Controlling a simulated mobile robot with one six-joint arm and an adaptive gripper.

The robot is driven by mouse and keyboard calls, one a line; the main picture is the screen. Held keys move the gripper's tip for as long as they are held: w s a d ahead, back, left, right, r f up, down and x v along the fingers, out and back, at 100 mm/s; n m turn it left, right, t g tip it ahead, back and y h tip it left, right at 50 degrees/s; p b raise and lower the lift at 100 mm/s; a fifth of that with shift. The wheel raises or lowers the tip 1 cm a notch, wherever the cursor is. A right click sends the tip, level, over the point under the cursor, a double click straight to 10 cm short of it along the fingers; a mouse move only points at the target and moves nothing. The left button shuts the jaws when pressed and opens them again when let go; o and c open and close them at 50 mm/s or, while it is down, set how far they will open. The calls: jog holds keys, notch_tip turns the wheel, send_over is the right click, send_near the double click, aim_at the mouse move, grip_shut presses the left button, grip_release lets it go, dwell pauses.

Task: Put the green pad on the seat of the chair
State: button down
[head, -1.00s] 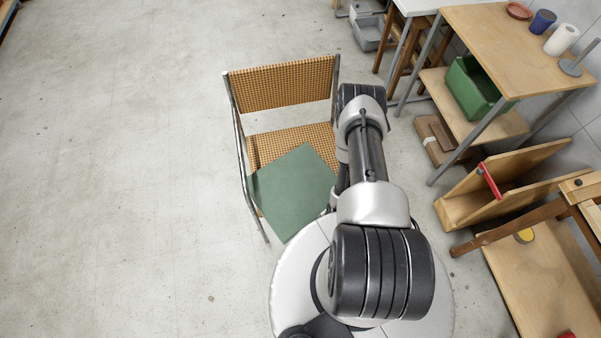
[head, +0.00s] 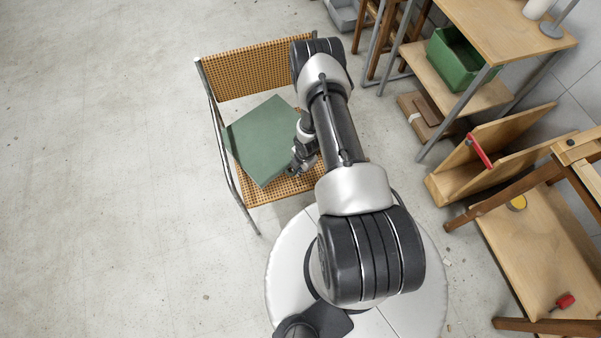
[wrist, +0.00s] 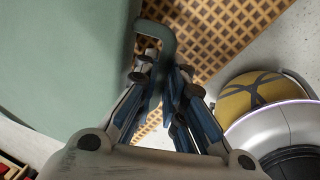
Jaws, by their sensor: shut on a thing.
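The green pad (head: 262,140) is a flat square that covers much of the chair's seat (head: 280,190) in the head view, turned at an angle to it. Its left corner reaches the chair's left side tube. I cannot tell whether it touches the seat or hangs just above it. The chair (head: 250,72) has orange-brown woven backrest and seat on a metal tube frame. My gripper (head: 301,166) is at the pad's right edge. In the wrist view my gripper (wrist: 164,76) is shut on a green loop at the edge of the pad (wrist: 70,55).
My arm hides the chair's right side. To the right stand a wooden table (head: 515,30) with a green bin (head: 458,60) on its lower shelf, and a tilted wooden shelf unit (head: 490,150). The concrete floor at left (head: 90,170) is clear.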

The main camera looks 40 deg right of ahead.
jog(key=f+b, duration=0.1)
jog(key=f, duration=0.2)
jog(key=shift+s+a+f, duration=0.1)
jog(key=shift+s+f, duration=0.1)
jog(key=c, duration=1.7)
grip_release()
jog(key=shift+r, duration=0.1)
jog(key=shift+o, duration=0.2)
